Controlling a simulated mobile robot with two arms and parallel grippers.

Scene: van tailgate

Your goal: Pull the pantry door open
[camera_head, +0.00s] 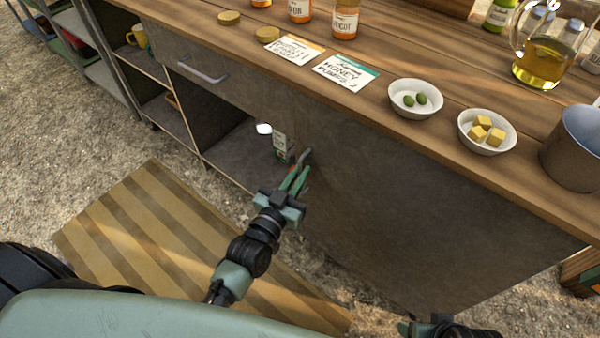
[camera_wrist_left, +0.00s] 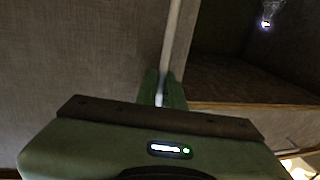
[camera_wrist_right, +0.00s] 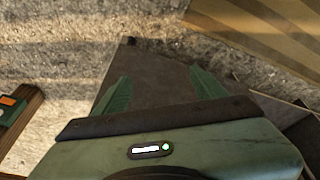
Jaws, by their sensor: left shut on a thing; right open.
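The pantry door (camera_head: 400,190) is a plain dark grey panel under the right part of the wooden counter, and it looks flush with the front. Its bar handle (camera_wrist_left: 173,40) stands upright near the door's left edge. My left gripper (camera_head: 302,172) is shut on this handle. In the left wrist view the bar runs between the fingers of my left gripper (camera_wrist_left: 163,88), which hide its lower part. My right gripper (camera_wrist_right: 158,92) is open and empty, low by the cabinet's right end. Only a bit of it shows at the head view's bottom edge.
Left of the door is an open compartment (camera_head: 232,150) with a small carton (camera_head: 280,146). A drawer handle (camera_head: 203,72) sticks out above it. Bowls, cards and jars stand on the counter (camera_head: 450,95). A striped mat (camera_head: 150,225) lies on the ground in front.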

